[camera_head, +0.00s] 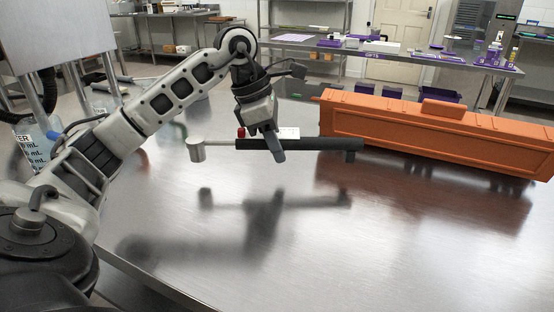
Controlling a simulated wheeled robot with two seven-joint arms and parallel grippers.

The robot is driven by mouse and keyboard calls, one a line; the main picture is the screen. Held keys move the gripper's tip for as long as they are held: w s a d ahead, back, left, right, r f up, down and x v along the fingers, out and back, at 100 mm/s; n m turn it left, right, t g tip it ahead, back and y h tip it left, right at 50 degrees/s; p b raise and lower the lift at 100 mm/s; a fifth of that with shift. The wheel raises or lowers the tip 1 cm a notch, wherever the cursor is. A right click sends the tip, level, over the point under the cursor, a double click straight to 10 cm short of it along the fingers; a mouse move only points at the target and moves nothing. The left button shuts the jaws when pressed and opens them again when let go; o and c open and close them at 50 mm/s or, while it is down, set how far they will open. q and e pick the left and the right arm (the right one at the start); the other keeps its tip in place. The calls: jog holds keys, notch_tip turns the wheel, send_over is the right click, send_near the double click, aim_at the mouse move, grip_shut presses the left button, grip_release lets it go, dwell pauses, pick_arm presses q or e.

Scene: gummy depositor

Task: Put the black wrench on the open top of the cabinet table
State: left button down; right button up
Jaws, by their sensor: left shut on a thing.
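My left gripper (272,145) reaches in from the left and is shut on the black wrench (315,144). The wrench is a long black bar with a thin metal shaft and a silver cylindrical head (196,150) at its left end. It is held level and apart from the steel tabletop (400,260), with its shadow and reflection below. The gripper's fingers cover part of the bar. My right gripper is out of view. I cannot tell whether this steel table is the cabinet table.
A long orange toolbox (440,135) stands at the right back of the steel table. Beakers (32,145) stand at the left edge beneath a metal housing (55,35). A small red item (241,132) shows behind the wrench. The middle and front of the tabletop are clear.

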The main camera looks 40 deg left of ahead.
aim_at(283, 175)
pick_arm(q)
jog(key=shift+w+a+f, duration=0.15)
jog(key=shift+w+f, duration=0.05)
jog(key=shift+f, duration=0.15)
jog(key=shift+w+f, duration=0.1)
jog(key=shift+f, duration=1.45)
jog(key=shift+f+b, duration=0.2)
jog(key=shift+b, duration=0.2)
jog(key=c, duration=1.2)
grip_release()
jog(key=shift+r, duration=0.1)
